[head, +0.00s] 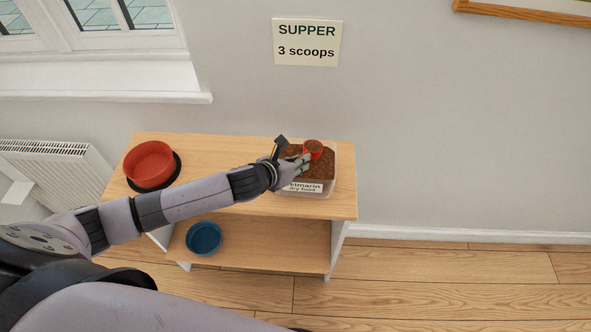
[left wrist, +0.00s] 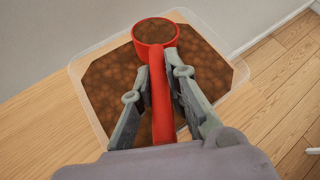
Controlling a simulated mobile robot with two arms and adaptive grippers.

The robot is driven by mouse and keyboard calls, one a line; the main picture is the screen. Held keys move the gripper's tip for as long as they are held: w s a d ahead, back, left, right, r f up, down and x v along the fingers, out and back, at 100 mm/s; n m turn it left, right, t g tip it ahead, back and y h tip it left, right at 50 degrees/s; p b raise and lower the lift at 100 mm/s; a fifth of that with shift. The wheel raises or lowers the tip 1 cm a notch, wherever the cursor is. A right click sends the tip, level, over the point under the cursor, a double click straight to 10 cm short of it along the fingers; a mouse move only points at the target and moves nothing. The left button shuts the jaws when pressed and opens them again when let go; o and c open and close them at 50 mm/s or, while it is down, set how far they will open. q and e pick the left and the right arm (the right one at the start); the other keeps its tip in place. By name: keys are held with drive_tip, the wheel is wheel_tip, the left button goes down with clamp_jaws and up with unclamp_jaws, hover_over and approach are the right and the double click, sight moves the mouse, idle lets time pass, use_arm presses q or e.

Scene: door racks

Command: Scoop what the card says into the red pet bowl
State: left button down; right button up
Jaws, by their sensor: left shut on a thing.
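The card (head: 307,42) on the wall reads "SUPPER 3 scoops". The clear food box (head: 329,188), labelled dry food, stands at the right end and holds brown kibble (left wrist: 105,85). My left gripper (head: 302,161) is over the box, shut on the handle of a red scoop (left wrist: 156,32). The scoop's cup (head: 313,147) is upright and holds brown kibble, over the far part of the box. My right gripper is not in view.
A blue bowl (head: 204,238) sits on the lower shelf. The wooden shelf top (head: 220,152) is clear between the red bowl and the box, with my left arm passing over it. A radiator (head: 60,170) and window sill (head: 110,97) are at the left.

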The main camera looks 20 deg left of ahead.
use_arm(q)
drive_tip(key=shift+t, duration=0.4)
drive_tip(key=s+r+p, duration=0.1)
drive_tip(key=s+r, duration=0.1)
drive_tip(key=s+a+r+p, duration=0.1)
drive_tip(key=s+r+p, duration=0.1)
drive_tip(key=shift+s+a+r+p, duration=0.1)
drive_tip(key=shift+s+r+p, duration=0.45)
drive_tip(key=shift+p, duration=0.25)
drive_tip(key=shift+f+b, duration=0.3)
drive_tip(key=shift+b, duration=0.5)
drive_tip(key=shift+r+t+h+b, duration=0.35)
drive_tip(key=shift+t+b, duration=0.15)
drive_tip(key=shift+b, duration=0.2)
drive_tip(key=shift+r, duration=0.2)
drive_tip(key=shift+a, duration=0.15)
